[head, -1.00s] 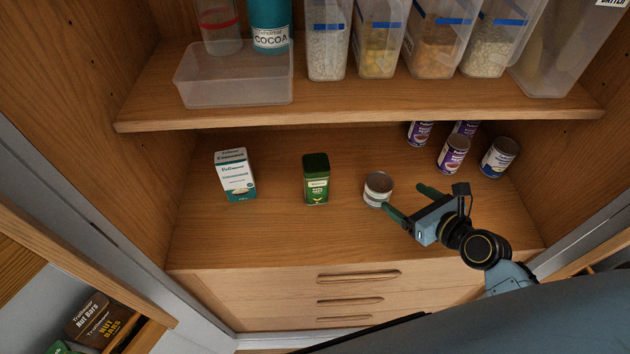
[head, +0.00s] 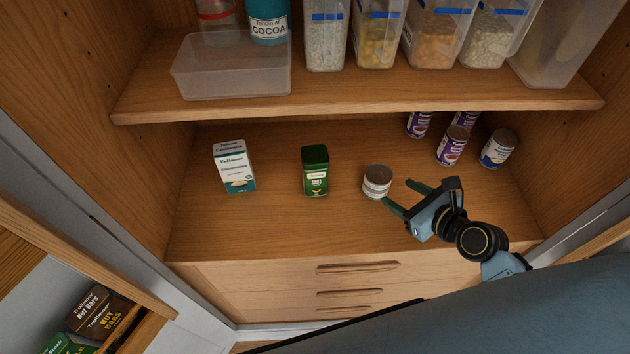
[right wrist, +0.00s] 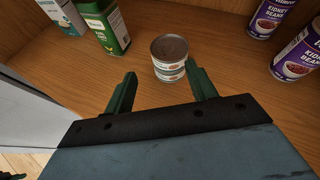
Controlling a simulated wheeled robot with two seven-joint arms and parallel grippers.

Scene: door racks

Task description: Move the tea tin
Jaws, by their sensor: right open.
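The green tea tin (head: 315,172) stands upright in the middle of the lower shelf. It also shows at the upper left of the right wrist view (right wrist: 106,27). My right gripper (head: 397,191) is open and empty, low over the shelf to the right of the tin. A short, pale-labelled can (head: 376,182), seemingly two stacked, stands between the tin and my right gripper. In the right wrist view this can (right wrist: 169,57) is just ahead of the open fingertips. My left gripper is not in view.
A white and teal carton (head: 234,167) stands left of the tin. Several taller cans (head: 452,145) stand at the back right. The upper shelf edge (head: 350,108) overhangs, bearing clear containers. Bare shelf lies in front of the tin, above the drawers (head: 350,268).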

